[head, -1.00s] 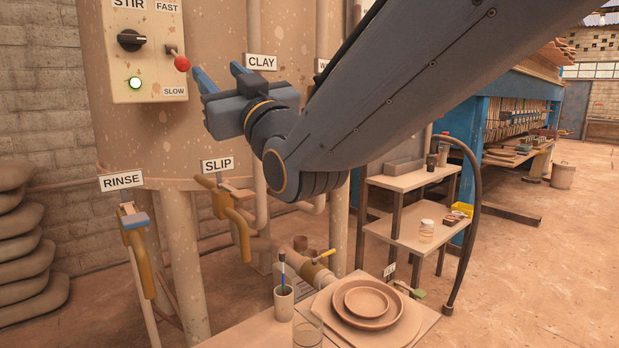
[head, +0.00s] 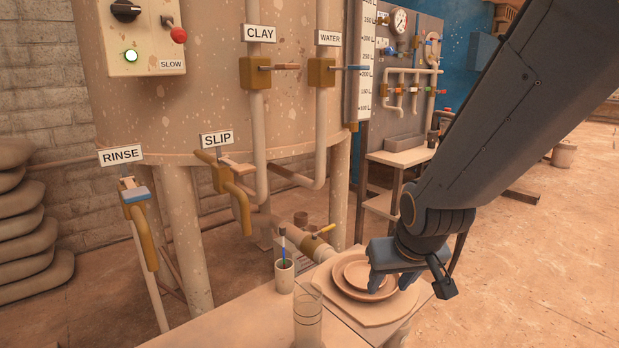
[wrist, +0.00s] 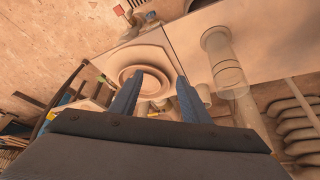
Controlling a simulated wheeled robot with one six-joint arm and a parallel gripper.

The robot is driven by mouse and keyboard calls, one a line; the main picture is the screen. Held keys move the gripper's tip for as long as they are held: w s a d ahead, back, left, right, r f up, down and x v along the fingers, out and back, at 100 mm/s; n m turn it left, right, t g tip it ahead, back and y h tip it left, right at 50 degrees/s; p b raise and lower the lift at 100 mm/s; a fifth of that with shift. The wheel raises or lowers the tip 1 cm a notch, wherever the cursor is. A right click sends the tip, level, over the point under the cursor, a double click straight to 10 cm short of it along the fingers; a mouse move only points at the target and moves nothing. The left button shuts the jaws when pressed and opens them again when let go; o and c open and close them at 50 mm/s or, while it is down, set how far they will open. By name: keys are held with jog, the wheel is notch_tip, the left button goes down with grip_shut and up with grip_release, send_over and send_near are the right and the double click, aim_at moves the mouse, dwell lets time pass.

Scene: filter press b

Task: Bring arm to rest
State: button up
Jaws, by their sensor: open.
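My gripper (head: 381,287) is open and points down over the right part of the table in the head view. Its fingers overlap the stacked clay dishes (head: 352,277) in the picture; I cannot tell whether they touch. In the wrist view my gripper (wrist: 157,92) shows two blue fingers spread apart with nothing between them. The clay dishes (wrist: 140,63) lie beyond the fingertips there. My arm comes in from the upper right of the head view.
A cup with a brush (head: 284,277) and a clear glass (head: 308,320) stand on the table (head: 235,325). The tank has handles at RINSE (head: 135,194), SLIP (head: 237,165), CLAY (head: 285,67) and WATER (head: 356,68). A control box (head: 145,45) with a lit green lamp hangs upper left. Sacks (head: 35,235) are stacked left.

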jog(key=s+d+f+m+g, duration=0.1)
jog(key=s+d+f+g, duration=0.25)
jog(key=s, duration=0.35)
jog(key=s+a+f+n+g+b, duration=0.2)
jog(key=s+a+n+b, duration=0.1)
jog(key=s+a+b, duration=0.6)
jog(key=d+r+m+p, duration=0.1)
jog(key=d+r+p, duration=0.3)
jog(key=p, duration=0.6)
jog(key=w+d+r+m+p, duration=0.1)
jog(key=d+r+p, duration=0.3)
jog(key=r+p, duration=0.4)
jog(key=shift+d+r+m+p, duration=0.35)
jog(key=shift+m+p, duration=0.35)
jog(key=shift+p, duration=0.4)
jog(key=shift+a+f, duration=0.1)
